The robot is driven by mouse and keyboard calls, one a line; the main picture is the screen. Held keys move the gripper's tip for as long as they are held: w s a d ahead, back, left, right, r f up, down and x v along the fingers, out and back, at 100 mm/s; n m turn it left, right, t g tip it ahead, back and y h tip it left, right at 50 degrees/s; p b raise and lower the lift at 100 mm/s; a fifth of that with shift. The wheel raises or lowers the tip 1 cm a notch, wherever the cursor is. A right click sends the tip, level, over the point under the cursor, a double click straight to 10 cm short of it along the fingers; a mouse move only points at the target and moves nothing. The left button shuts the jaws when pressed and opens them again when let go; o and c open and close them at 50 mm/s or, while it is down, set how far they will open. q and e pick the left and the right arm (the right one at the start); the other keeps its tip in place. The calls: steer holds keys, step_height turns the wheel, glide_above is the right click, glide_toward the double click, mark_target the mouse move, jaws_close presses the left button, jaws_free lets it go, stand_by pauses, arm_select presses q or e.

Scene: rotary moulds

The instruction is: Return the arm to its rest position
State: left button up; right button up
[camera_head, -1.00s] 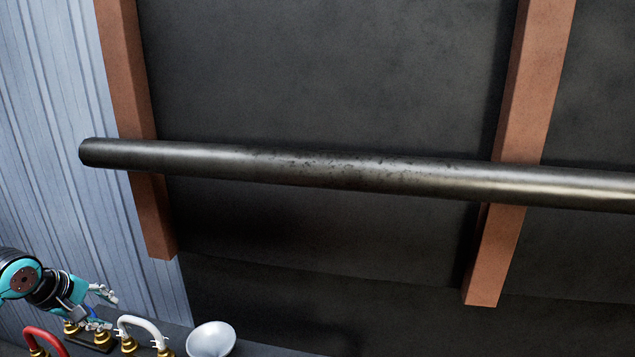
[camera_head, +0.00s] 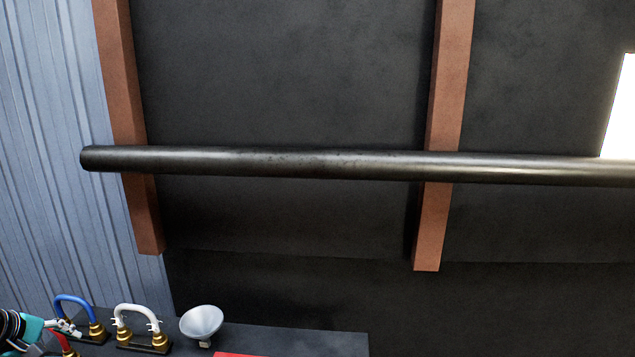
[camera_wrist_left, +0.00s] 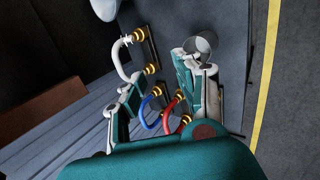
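My left gripper (camera_head: 68,327) shows at the lower left corner of the head view, in front of the coloured handles. In the left wrist view its two fingers (camera_wrist_left: 158,88) are spread apart with nothing held between them. Beyond the fingers are the blue handle (camera_wrist_left: 142,117) and the red handle (camera_wrist_left: 184,126), both apart from the grip as far as I can see. Part of my left arm is cut off by the head view's edge. My right gripper is in neither view.
A long metal pipe (camera_head: 300,163) crosses overhead. A grey cup (camera_wrist_left: 201,44) shows near my right-hand finger.

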arm_select(q)
steer(key=w+d+r+n+t+h, duration=0.1)
steer(key=d+r+n+t+h, duration=0.1)
steer(key=d+n+t+h, duration=0.65)
steer(key=w+d+r+n+t+y, duration=0.1)
steer(key=d+n, duration=0.5)
steer(key=d, duration=0.7)
steer(key=s+a+f+n+g+y, duration=0.2)
steer(key=s+f+n+y, duration=0.35)
steer(key=n, duration=0.95)
steer(key=s+a+f+n+g+y, duration=0.1)
steer(key=s+a+f+n+y, duration=0.4)
steer(key=n, duration=1)
steer(key=s+d+f+n+g+h, duration=0.1)
steer(key=s+d+f+n+g, duration=0.3)
steer(key=s+d+f+g, duration=0.25)
steer(key=s+d+f+n+g+h, duration=0.1)
steer(key=s+d+f+n+g, duration=0.2)
steer(key=s+d+f+n, duration=0.5)
steer(key=s+a+f+m+g, duration=0.1)
steer(key=s+f+m+g, duration=0.2)
steer(key=f, duration=1.9)
steer(key=s+a+f, duration=0.1)
steer(key=s+f, duration=0.7)
steer(key=s+a+f, duration=0.2)
steer(key=s+f, duration=0.7)
steer(key=shift+a+f+m, duration=0.2)
steer(key=shift+a+m, duration=0.05)
steer(key=shift+m, duration=0.2)
